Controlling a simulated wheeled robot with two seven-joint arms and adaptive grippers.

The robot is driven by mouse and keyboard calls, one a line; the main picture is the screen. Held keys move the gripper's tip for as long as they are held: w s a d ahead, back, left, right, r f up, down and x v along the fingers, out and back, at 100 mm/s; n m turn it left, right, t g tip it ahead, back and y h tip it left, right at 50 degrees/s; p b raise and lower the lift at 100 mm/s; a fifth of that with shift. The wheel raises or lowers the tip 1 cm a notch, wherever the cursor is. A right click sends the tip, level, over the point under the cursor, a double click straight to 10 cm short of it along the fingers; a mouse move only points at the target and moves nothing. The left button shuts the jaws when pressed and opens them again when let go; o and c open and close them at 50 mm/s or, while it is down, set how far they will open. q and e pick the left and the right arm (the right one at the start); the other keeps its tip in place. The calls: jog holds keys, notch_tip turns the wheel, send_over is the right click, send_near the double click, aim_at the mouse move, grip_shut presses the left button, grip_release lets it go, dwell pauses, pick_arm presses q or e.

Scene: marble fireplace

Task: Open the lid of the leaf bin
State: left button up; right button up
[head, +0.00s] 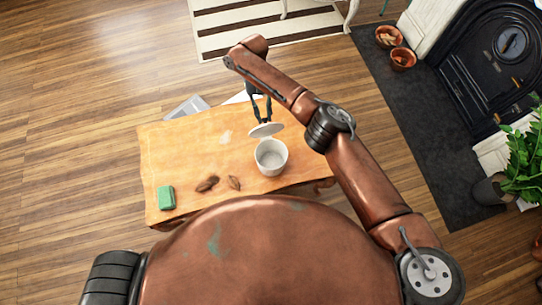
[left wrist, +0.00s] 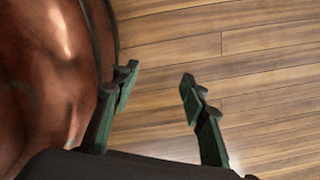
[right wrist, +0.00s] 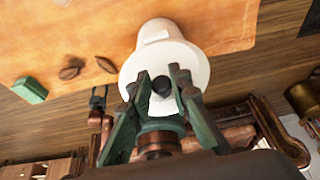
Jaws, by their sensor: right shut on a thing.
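The leaf bin (head: 271,160) is a white round container on the wooden table, with its open inside showing in the head view. Its white lid (head: 267,130) is off the rim, held at the bin's far side. My right gripper (head: 262,119) is shut on the lid's dark knob (right wrist: 162,86); in the right wrist view the white lid (right wrist: 195,72) hides part of the bin (right wrist: 158,30). My left gripper (left wrist: 158,80) is open and empty over the bare floor in the left wrist view; it is not visible in the head view.
Brown leaves (head: 207,184) and a green block (head: 166,197) lie on the wooden table (head: 180,150) left of the bin. A grey flat object (head: 187,107) is beyond the table. A fireplace (head: 487,65), pots (head: 402,59) and a plant (head: 525,160) are at the right.

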pick_arm(q)
jog(key=shift+s+f, duration=0.2)
jog(key=shift+f, duration=0.15)
pick_arm(e)
jog(key=shift+w, duration=0.1)
pick_arm(q)
jog(key=w+d+b, duration=0.1)
jog(key=w+b, duration=0.7)
jog(key=w, duration=0.3)
jog(key=shift+w+d+r+n, duration=0.2)
jog(key=shift+r+n, duration=0.1)
jog(key=shift+r, duration=0.15)
pick_arm(e)
jog(key=shift+w+a+f+g, duration=0.2)
jog(key=shift+w+a+g, duration=0.1)
jog(key=shift+w, duration=0.3)
jog(key=shift+w+a+f+g, duration=0.2)
jog(key=shift+w+g, duration=0.1)
jog(key=shift+w, duration=0.3)
